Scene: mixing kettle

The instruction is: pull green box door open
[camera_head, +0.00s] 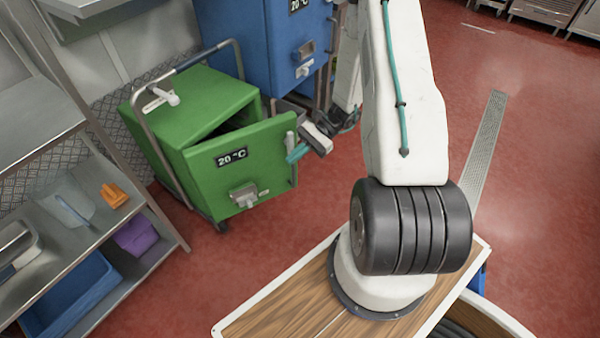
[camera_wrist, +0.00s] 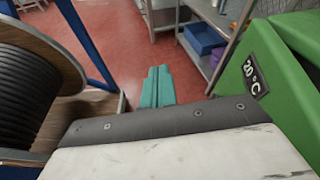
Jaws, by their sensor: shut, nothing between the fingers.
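The green box (camera_head: 190,104) stands on the floor at the left in the head view. Its door (camera_head: 270,160), with a "20 °C" label and a metal latch (camera_head: 246,194), stands ajar, with a dark gap along the top and its right edge out from the box. My gripper (camera_head: 298,152) is at the door's right edge, its teal fingers shut and empty. In the wrist view the shut fingers (camera_wrist: 157,88) point toward the shelf, and the labelled door (camera_wrist: 262,112) is to their right, apart from them. Whether my gripper touches the door edge is unclear.
A blue cabinet (camera_head: 245,50) stands behind the green box. A metal shelf rack (camera_head: 75,235) with a blue bin (camera_head: 75,292) and a purple container (camera_head: 136,235) is at the left. Red floor (camera_head: 255,260) is clear in front of the door.

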